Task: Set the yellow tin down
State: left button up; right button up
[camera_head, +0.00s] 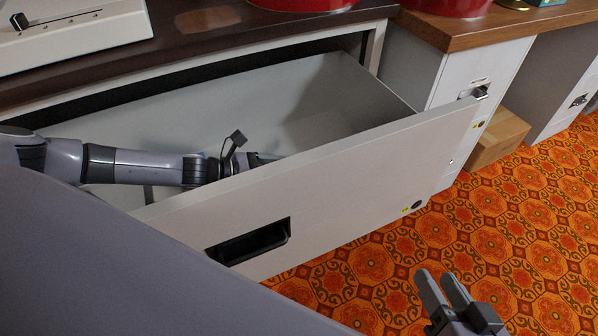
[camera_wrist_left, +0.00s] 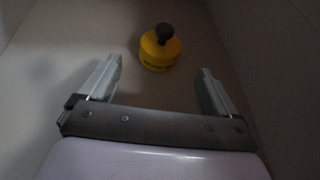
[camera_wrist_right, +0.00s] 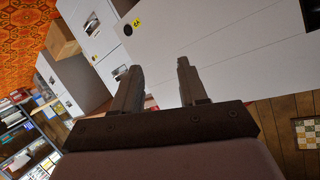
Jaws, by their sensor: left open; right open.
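The yellow tin (camera_wrist_left: 160,50) with a dark knob on top stands upright on the drawer floor in the left wrist view. My left gripper (camera_wrist_left: 157,85) is open, its fingers apart and empty, with the tin a little beyond the fingertips and between their lines. In the head view the left arm reaches down into the open drawer (camera_head: 400,150), and the tin and left fingertips are hidden there. My right gripper (camera_head: 442,284) is open and empty, outside the drawer over the patterned floor. It also shows in the right wrist view (camera_wrist_right: 160,75).
The drawer's front panel with a black handle (camera_head: 248,242) stands between my two grippers. A wooden desktop (camera_head: 200,45) lies above the drawer. A cardboard box (camera_head: 498,138) sits on the orange carpet (camera_head: 540,210) by white cabinets (camera_head: 475,65). Free floor lies at right.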

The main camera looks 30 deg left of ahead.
pick_arm(q)
jog(key=v, duration=0.4)
jog(key=shift+s+a+r+p, duration=0.15)
jog(key=shift+s+r+p, duration=0.05)
jog(key=shift+p, duration=0.2)
jog(key=shift+s+a, duration=0.1)
pick_arm(e)
jog(key=shift+s+d+h, duration=0.25)
jog(key=shift+d+h, duration=0.25)
jog(key=shift+d, duration=0.1)
jog(key=shift+f, duration=0.1)
